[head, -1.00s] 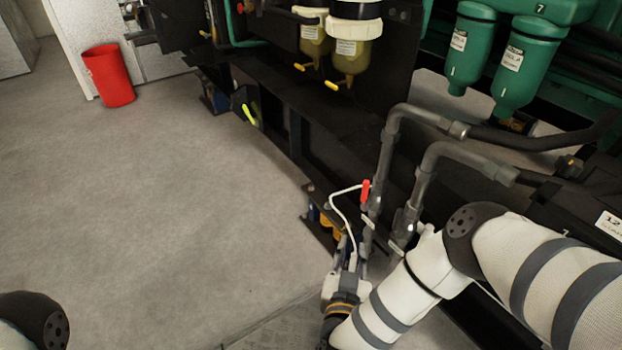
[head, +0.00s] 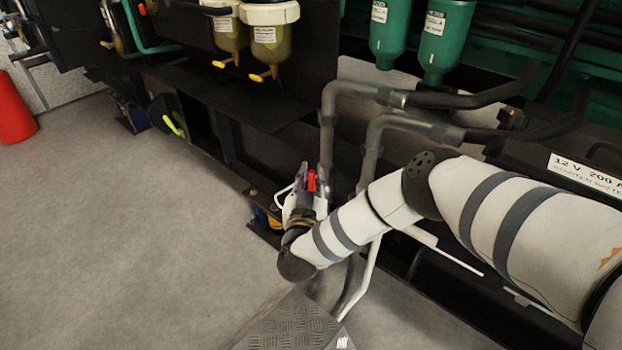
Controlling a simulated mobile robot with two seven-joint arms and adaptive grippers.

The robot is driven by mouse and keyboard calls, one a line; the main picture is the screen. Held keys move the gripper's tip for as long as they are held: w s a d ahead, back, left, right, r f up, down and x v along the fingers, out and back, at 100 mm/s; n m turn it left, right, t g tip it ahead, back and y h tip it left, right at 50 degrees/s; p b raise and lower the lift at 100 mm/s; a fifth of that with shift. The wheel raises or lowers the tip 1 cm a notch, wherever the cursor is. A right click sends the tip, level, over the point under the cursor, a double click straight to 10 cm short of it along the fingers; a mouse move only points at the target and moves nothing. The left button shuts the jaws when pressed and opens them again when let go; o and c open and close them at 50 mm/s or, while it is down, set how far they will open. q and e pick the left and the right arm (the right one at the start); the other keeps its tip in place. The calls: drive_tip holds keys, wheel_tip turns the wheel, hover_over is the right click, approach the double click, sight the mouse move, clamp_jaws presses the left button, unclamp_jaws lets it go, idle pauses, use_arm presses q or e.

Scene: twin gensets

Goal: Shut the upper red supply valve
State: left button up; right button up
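The red valve handle (head: 311,181) stands upright beside the left grey pipe (head: 327,135), low on the near side of the black genset frame. My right gripper (head: 307,184) is at the handle, with dark fingers close around or beside it. The fingers and my wrist hide the valve body and the handle's lower part. I cannot tell whether the fingers touch the handle or are closed on it. My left gripper is out of view.
A second grey pipe (head: 372,150) runs close to the right of the first, behind my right arm. Yellow-handled filter bowls (head: 265,50) hang above. A tread-plate step (head: 290,325) is below. Open floor (head: 110,230) lies to the left, with a red bin (head: 14,108) at its edge.

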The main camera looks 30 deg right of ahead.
clamp_jaws()
use_arm(q)
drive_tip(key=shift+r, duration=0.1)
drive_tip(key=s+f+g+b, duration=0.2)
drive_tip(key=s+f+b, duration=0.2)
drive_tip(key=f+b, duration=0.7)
drive_tip(key=b, duration=0.3)
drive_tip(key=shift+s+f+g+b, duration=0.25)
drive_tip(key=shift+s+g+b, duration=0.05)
drive_tip(key=shift+b, duration=0.05)
use_arm(e)
drive_tip(key=w+a+f+n+g, duration=0.2)
drive_tip(key=w+f+n+g, duration=0.5)
drive_tip(key=n+g, duration=0.3)
drive_tip(key=shift+a+f+n+g, duration=0.4)
drive_tip(key=shift+f+n, duration=0.15)
drive_tip(key=shift+n, duration=0.15)
drive_tip(key=shift+d, duration=0.1)
